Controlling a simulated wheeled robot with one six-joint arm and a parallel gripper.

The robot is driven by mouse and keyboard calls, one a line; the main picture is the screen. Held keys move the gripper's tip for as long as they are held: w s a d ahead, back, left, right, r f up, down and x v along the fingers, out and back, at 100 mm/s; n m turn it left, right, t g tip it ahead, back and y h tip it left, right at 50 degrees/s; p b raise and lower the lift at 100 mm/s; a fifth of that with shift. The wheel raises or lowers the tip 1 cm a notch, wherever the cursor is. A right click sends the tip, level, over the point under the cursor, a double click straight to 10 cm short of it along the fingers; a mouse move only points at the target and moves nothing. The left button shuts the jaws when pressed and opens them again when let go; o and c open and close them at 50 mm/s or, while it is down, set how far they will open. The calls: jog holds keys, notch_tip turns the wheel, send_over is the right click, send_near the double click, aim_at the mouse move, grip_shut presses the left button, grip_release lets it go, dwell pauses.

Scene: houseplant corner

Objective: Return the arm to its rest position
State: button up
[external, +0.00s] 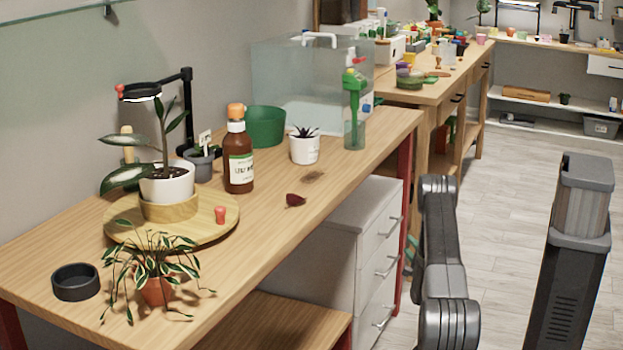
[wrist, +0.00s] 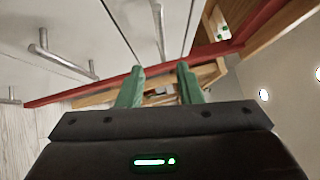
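My gripper (wrist: 160,70) shows in the wrist view as two green fingers. They are apart, with nothing held between them; only background furniture shows through the gap. In the external view my grey arm (external: 441,245) is at the right of the workbench, folded low beside the drawer unit. The gripper is mostly hidden behind the arm there. In the wrist view, drawer fronts with metal handles (wrist: 50,58) and a red bench leg (wrist: 215,48) are close by.
The wooden workbench (external: 330,190) holds potted plants, a brown bottle (external: 238,160), a green pot (external: 264,127) and a dark red leaf-like piece (external: 295,200). A white drawer unit (external: 345,245) stands beneath. Open floor (external: 520,170) lies to the right.

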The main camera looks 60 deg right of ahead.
aim_at(396, 226)
jog(key=b+x, duration=0.2)
jog(key=x, duration=1)
jog(key=shift+w+d, duration=0.2)
jog(key=shift+d, duration=0.1)
jog(key=shift+s+r, duration=0.15)
jog(key=shift+s, duration=0.3)
